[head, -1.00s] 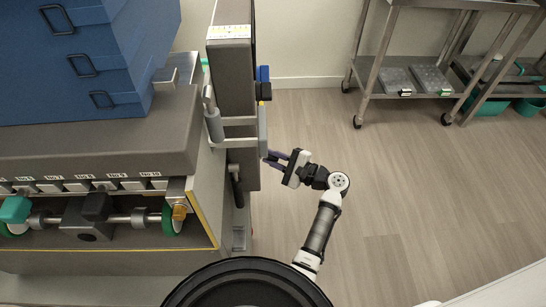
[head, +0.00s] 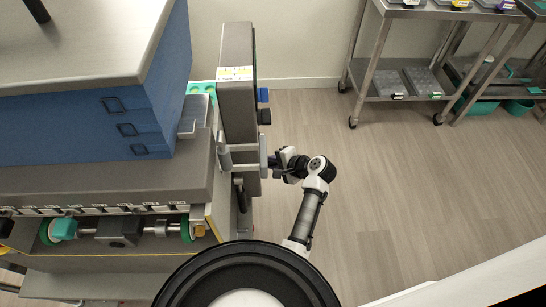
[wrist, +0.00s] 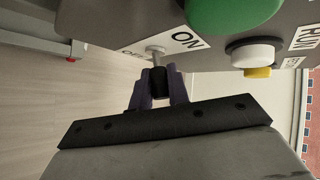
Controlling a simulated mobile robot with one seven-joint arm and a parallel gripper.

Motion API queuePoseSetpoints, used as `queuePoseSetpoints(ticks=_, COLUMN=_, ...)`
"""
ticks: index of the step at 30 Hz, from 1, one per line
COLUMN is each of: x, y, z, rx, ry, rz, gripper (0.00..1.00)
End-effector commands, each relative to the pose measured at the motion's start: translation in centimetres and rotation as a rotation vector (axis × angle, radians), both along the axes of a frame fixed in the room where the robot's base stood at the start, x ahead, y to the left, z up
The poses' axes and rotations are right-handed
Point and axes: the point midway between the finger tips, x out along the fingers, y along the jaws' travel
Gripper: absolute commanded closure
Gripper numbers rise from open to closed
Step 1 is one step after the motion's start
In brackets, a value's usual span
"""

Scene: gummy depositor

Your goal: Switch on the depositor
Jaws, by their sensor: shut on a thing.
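The depositor (head: 95,185) is the large grey machine with blue boxes on the left of the head view. In the wrist view, a small toggle switch (wrist: 157,55) with a metal stem and black tip stands out from its grey panel (wrist: 115,20). An ON label (wrist: 187,39) is to the right of the stem and a partly hidden OFF label (wrist: 132,53) to the left. My gripper (wrist: 160,88) has its purple fingers shut on the black tip. In the head view, my gripper (head: 272,161) is against the column's right side, its fingertips hard to make out.
A big green button (wrist: 232,12), a white button (wrist: 252,55), a yellow part (wrist: 257,72) and a RUN label (wrist: 307,36) sit right of the switch. A metal cart (head: 440,60) stands at back right. The floor (head: 400,190) between is open.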

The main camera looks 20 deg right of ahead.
Motion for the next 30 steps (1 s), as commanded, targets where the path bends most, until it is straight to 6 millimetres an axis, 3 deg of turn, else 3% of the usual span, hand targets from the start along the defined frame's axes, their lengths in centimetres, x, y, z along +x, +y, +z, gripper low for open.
queuePoseSetpoints(ticks=9, x=-0.02, y=0.17, z=0.62, rx=-0.12, ry=0.025, rz=0.0, gripper=1.0)
queuePoseSetpoints(ticks=25, x=0.01, y=0.12, z=0.5, rx=-0.144, ry=0.029, rz=-0.003, gripper=1.0)
queuePoseSetpoints(ticks=26, x=0.01, y=0.12, z=0.5, rx=-0.144, ry=0.029, rz=-0.003, gripper=0.82)
queuePoseSetpoints(ticks=27, x=0.01, y=0.12, z=0.5, rx=-0.144, ry=0.029, rz=-0.002, gripper=0.76)
queuePoseSetpoints(ticks=30, x=0.02, y=0.15, z=0.51, rx=-0.144, ry=0.029, rz=-0.002, gripper=0.74)
